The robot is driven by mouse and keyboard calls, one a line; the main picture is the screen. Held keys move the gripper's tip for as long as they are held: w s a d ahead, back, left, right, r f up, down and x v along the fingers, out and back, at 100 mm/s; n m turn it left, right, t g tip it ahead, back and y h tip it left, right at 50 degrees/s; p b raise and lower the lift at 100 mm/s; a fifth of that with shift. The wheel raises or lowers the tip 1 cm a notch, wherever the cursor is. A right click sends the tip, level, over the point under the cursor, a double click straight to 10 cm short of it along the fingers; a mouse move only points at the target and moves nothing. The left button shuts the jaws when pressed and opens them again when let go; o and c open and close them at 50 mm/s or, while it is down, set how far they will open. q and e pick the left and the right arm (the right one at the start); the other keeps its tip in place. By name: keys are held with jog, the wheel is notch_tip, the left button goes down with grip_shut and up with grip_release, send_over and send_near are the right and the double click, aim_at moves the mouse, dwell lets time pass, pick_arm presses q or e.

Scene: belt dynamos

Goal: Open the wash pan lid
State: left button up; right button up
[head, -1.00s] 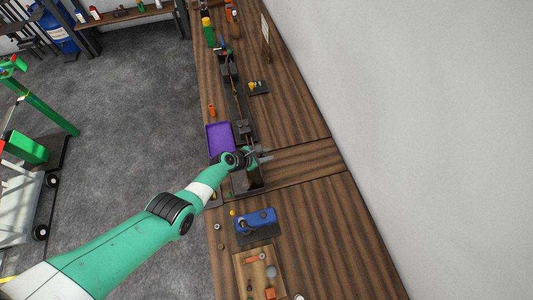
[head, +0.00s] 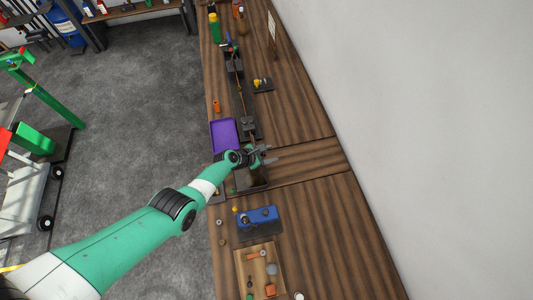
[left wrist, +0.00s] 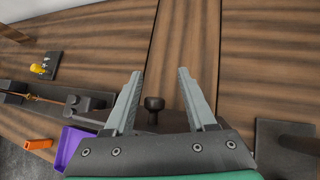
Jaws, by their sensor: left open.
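My left gripper (head: 267,155) is open and empty, above a dark pan (head: 256,182) on the wooden bench. In the left wrist view, the two grey fingers (left wrist: 160,76) point forward with a black knob (left wrist: 154,104) showing between them. The knob stands up from a dark surface that looks like the pan's lid, mostly hidden behind the gripper body. I see no clear contact between fingers and knob. Whether the lid is fully shut is hidden. My right gripper is not in view.
A purple tray (head: 224,148) lies beside the pan, with an orange item (head: 217,105) beyond it. A dark rail with a thin rod (head: 241,92) runs along the bench. A blue device (head: 259,217) and a wooden parts tray (head: 248,288) lie nearer. Bench toward the wall is clear.

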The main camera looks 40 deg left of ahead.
pick_arm(q)
jog(key=p+v, duration=0.6)
jog(key=shift+w+r, duration=0.2)
jog(key=shift+r, duration=0.25)
jog(key=shift+s+a+f, duration=0.1)
jog(key=shift+s+f, duration=0.1)
jog(key=shift+s, duration=0.25)
jog(key=shift+v, duration=2.4)
jog(key=shift+c, duration=0.3)
